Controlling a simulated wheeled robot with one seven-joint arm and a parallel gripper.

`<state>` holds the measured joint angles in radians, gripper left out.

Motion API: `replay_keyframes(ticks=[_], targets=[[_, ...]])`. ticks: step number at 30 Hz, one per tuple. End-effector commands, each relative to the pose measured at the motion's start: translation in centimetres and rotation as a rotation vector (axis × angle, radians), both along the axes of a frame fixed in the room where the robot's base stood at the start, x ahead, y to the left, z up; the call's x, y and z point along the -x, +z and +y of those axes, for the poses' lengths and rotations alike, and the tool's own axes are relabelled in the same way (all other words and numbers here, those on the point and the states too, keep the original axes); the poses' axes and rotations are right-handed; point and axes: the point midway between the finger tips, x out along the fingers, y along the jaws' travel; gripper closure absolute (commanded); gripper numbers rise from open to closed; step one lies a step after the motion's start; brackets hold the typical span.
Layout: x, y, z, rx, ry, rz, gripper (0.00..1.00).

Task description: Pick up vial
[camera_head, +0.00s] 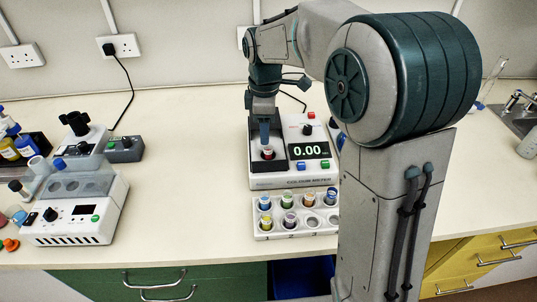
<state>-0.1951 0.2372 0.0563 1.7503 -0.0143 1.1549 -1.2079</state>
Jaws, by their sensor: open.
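A red-topped vial (268,153) stands in the dark well of the white colorimeter (292,179); only its top shows. My gripper (266,139) points straight down right over this vial and is open. I cannot tell whether its fingertips reach around the vial top or stay just above it. More vials stand in the white rack (272,236) in front of the colorimeter: a blue-topped vial (265,203), a green-topped vial (287,200) and others with purple, yellow and blue. My arm hides the right end of the rack.
The colorimeter display (308,150) reads 0.00. A white instrument (75,222) with a clear holder stands at left, near bottles (25,146) in a dark tray. A grey box (124,149) has a black cable. The bench between is clear. A sink (516,119) is at right.

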Motion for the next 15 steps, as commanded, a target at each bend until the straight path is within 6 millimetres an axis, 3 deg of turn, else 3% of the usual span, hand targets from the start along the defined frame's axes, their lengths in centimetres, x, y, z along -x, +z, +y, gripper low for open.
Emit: replay_keyframes(ticks=[7,15], targets=[[0.0,-1.9,-0.3,0.002,-0.002,0.004,0.52],[-0.3,-5.6,-0.7,0.001,-0.001,0.002,0.52]])
